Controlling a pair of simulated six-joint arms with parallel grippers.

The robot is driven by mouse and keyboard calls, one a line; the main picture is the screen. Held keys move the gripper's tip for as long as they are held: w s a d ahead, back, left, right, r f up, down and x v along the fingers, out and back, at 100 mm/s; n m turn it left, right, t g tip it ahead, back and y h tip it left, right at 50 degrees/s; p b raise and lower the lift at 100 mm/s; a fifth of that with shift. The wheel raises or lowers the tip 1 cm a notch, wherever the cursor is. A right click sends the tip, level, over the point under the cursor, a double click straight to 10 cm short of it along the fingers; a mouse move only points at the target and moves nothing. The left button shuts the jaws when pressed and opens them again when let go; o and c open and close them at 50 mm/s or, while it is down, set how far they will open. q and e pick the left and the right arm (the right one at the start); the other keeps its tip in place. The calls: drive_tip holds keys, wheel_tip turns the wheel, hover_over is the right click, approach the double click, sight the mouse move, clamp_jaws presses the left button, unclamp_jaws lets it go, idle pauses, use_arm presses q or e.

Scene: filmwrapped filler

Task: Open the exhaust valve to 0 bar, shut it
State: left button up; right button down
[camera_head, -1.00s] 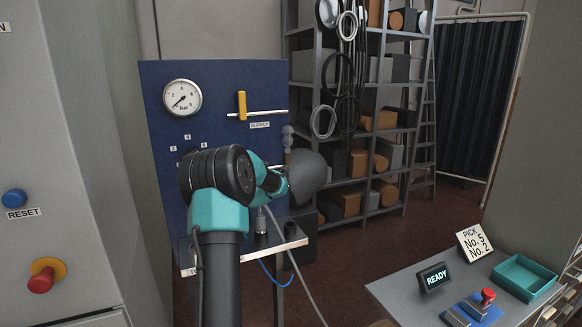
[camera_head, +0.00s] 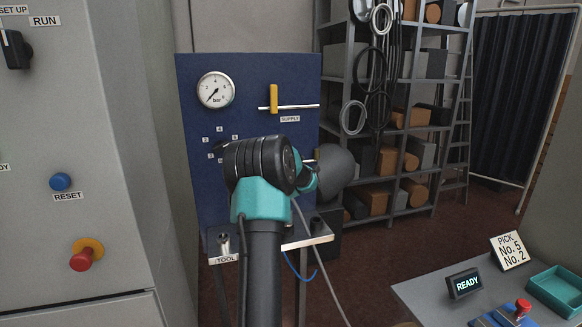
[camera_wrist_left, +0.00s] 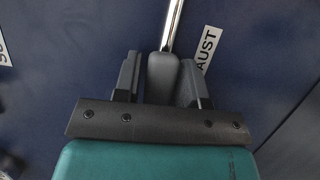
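The blue panel (camera_head: 190,130) carries a round white pressure gauge (camera_head: 215,90), its needle toward the lower left, near the low end; the exact reading is too small to tell. The exhaust valve's grey handle on a shiny rod (camera_wrist_left: 162,75) shows in the left wrist view beside a partly covered label ending "AUST" (camera_wrist_left: 207,48). My left gripper (camera_wrist_left: 160,85) has one finger on each side of the handle, with a visible gap on the left and little or none on the right. My right gripper is not in view.
The yellow supply handle (camera_head: 274,98) stands upright above the arm. A metal ledge (camera_head: 310,238) runs below the panel. A grey cabinet (camera_head: 100,200) with a red knob (camera_head: 80,260) stands left. A bench (camera_head: 425,295) with a READY display (camera_head: 465,284) stands right.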

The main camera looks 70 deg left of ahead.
use_arm(q)
drive_tip(key=shift+o, duration=1.2)
drive_tip(key=v, duration=1.7)
drive_tip(key=shift+d, duration=0.2)
